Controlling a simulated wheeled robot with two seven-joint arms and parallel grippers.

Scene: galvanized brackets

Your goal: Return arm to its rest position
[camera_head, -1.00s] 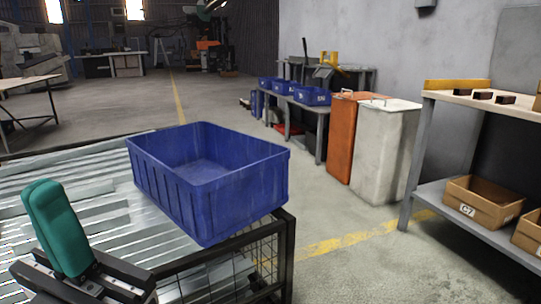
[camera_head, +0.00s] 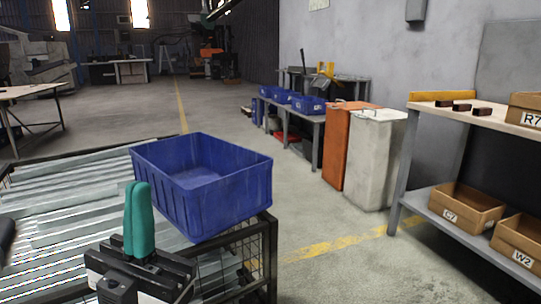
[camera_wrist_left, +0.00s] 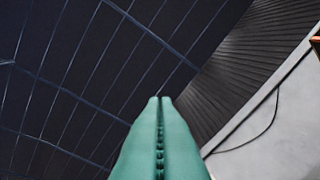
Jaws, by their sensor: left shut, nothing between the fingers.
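My left gripper (camera_head: 139,190) points upward at the lower left of the head view, with its two teal fingers pressed together and nothing between them. In the left wrist view the closed teal fingers (camera_wrist_left: 160,105) point toward the dark roof and the top of a wall. In the head view the gripper stands in front of the metal-sheeted cage cart and left of the blue bin (camera_head: 232,203). My right gripper is in neither view.
The blue bin sits on a corner of the cart (camera_head: 60,222). An orange cabinet (camera_head: 337,150) and a white cabinet (camera_head: 376,165) stand by the wall. A shelf (camera_head: 470,242) with cardboard boxes is on the right. The floor between cart and shelf is clear.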

